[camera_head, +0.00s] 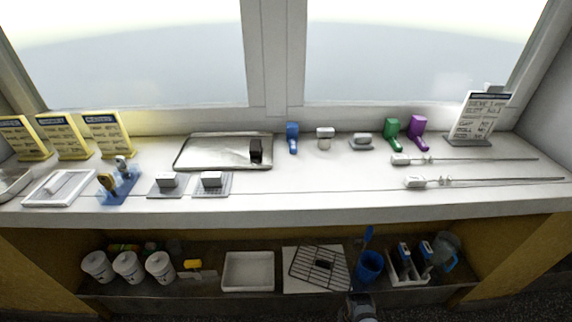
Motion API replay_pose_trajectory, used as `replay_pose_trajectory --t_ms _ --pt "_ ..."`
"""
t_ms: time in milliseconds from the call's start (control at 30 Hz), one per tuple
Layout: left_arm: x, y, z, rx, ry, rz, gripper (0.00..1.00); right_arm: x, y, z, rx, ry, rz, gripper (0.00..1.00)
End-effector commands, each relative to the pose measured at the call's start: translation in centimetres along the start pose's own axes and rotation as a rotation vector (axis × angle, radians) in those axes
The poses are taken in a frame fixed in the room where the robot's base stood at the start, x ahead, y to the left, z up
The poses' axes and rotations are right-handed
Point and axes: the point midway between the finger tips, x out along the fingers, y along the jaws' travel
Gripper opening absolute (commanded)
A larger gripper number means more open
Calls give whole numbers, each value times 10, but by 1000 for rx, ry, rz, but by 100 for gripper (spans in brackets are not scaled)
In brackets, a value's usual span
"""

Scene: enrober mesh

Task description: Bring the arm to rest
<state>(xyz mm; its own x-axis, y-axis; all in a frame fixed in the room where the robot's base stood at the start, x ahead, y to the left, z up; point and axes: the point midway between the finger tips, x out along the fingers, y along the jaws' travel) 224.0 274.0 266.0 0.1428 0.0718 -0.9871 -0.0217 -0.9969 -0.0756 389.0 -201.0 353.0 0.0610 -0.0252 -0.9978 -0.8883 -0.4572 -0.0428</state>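A grey part of what looks like my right gripper (358,306) shows at the bottom edge, right of the middle. It is in front of the lower shelf, below the blue cup (369,268) and the wire rack (319,268). Its fingertips are too small and cut off to tell whether they are open or shut, and I see nothing clearly held. My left gripper is not in view.
The white counter (300,204) bears a metal tray (192,153) with a dark block, two mesh pads with pale blocks, coloured handled tools, two long rods and sign cards. The shelf holds white tubs (129,266), a white bin (247,287) and a caddy (407,279). The counter's middle is clear.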

Motion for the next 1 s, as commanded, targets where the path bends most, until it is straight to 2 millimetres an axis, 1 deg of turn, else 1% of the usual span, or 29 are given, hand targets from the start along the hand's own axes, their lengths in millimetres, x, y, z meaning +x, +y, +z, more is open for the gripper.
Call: replay_pose_trajectory --t_ms 33,167,200,300,467,500,533,667,767,900,1000 --pt "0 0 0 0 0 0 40 13 22 2 -101 4 5 41" --pt "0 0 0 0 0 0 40 42 73 6 -420 29 -5 41" --pt "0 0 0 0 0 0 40 49 90 8 -519 37 -6 41" --pt "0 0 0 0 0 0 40 64 129 11 -757 59 -6 41" --pt "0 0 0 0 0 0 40 79 186 15 -1097 93 3 41" --pt "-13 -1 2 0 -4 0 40 67 191 16 -1135 99 2 41" --pt "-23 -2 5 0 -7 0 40 56 192 16 -1128 98 1 41" --pt "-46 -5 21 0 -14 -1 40 34 208 23 -1125 89 7 41" --pt "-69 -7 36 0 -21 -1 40 13 223 29 -1124 82 12 41" --pt "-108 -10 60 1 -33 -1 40 -24 248 40 -1124 72 18 41" --pt "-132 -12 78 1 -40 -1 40 -47 266 48 -1125 66 21 41"
